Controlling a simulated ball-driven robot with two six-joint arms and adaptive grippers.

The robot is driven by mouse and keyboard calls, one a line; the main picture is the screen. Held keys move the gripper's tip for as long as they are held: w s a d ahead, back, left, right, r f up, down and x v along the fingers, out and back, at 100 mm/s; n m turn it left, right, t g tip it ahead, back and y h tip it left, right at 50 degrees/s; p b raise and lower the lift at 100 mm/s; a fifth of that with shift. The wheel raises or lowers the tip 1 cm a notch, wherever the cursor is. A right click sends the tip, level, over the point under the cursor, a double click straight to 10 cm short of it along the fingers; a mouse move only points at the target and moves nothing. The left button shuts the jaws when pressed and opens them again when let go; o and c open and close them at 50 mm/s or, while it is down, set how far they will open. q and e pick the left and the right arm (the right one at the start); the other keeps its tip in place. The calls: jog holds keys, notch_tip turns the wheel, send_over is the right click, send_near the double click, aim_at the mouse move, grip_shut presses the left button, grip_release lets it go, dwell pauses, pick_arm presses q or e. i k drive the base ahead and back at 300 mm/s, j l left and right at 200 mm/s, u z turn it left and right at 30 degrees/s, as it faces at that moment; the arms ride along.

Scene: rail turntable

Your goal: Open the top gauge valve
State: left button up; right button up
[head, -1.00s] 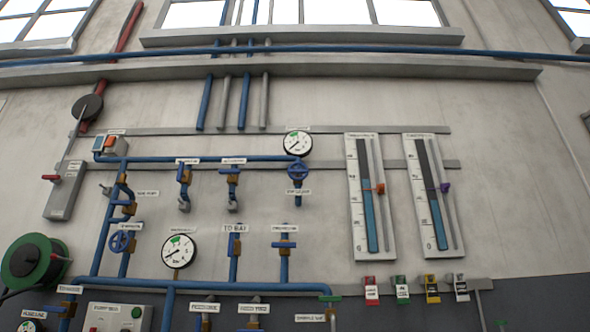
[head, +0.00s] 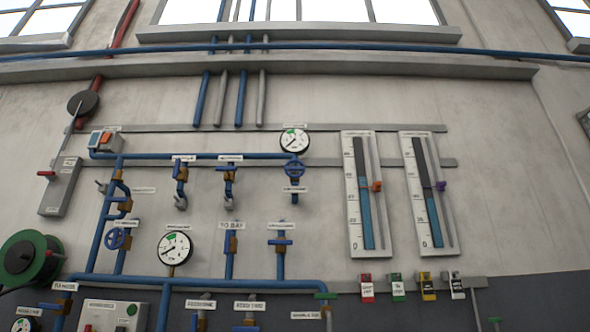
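A small blue handwheel valve (head: 294,169) sits on the upper pipe run, directly below a round white dial gauge (head: 294,141) with a green sector. A label plate (head: 295,189) is just under the wheel; its text is too small to read. The gauge needle points to the lower left. A second blue handwheel (head: 116,239) is lower left, beside a larger white gauge (head: 175,247). Neither of my grippers shows in the head view.
Two tall level panels (head: 366,195) (head: 428,193) stand right of the wheel. Several coloured tags (head: 398,287) hang below them. Blue pipes with several lever valves (head: 231,245) cover the wall's left half. A green hose reel (head: 25,257) is at far left.

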aim_at(294, 168)
jog(key=i+z, duration=0.25)
jog(key=i, duration=0.15)
jog(key=i+j+z, duration=0.2)
jog(key=i, duration=0.15)
jog(key=i+j+z, duration=0.25)
jog(key=i+l, duration=0.1)
jog(key=i, duration=0.05)
